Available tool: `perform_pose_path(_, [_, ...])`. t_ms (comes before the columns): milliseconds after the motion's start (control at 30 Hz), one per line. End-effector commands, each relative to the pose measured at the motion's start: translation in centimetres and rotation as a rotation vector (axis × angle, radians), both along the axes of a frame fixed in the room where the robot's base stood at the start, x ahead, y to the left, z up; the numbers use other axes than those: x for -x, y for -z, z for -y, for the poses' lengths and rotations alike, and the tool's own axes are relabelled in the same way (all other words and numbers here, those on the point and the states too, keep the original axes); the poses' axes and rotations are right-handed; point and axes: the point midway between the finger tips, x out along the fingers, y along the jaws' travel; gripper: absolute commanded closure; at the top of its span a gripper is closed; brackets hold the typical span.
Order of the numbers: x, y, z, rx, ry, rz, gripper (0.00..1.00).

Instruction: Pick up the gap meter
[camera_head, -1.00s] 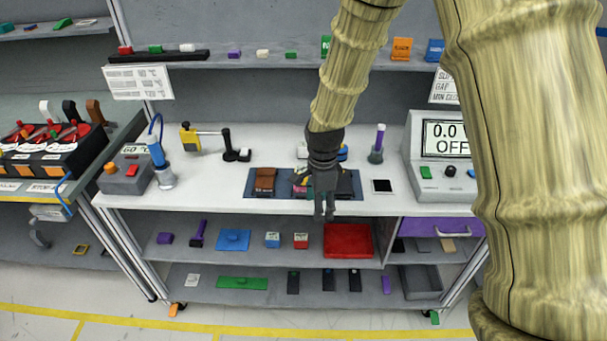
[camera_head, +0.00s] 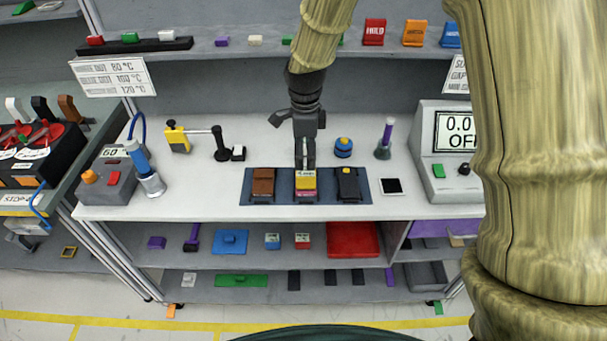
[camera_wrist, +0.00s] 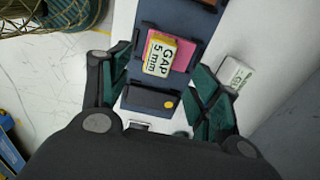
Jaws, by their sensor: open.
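The gap meter, a small yellow block with a white "GAP 5 mm" label (camera_wrist: 160,58), sits against a pink module in the middle slot of the dark blue mat (camera_wrist: 160,22). In the head view this yellow block (camera_head: 306,180) is right below my gripper (camera_head: 305,163). My gripper (camera_wrist: 161,62) is open and empty in the wrist view. Its two green-padded fingers are apart, with the label between and beyond them. Whether the block is fixed to the pink module I cannot tell.
A brown module (camera_head: 262,185) and a black module (camera_head: 348,184) flank the middle slot. A white labelled block (camera_wrist: 238,75) lies close to the right finger. The front strip of bench is clear.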

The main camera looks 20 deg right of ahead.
Motion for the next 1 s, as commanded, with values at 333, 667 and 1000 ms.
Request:
perform_pose_path(333, [0.0, 3.2, 0.1, 0.001, 0.000, -0.001, 0.38])
perform_pose_path(667, [0.1, 4.7, 0.0, -0.001, -0.002, -0.003, 0.38])
perform_pose_path(1000, [0.0, 7.8, 0.0, -0.001, -0.003, -0.002, 0.38])
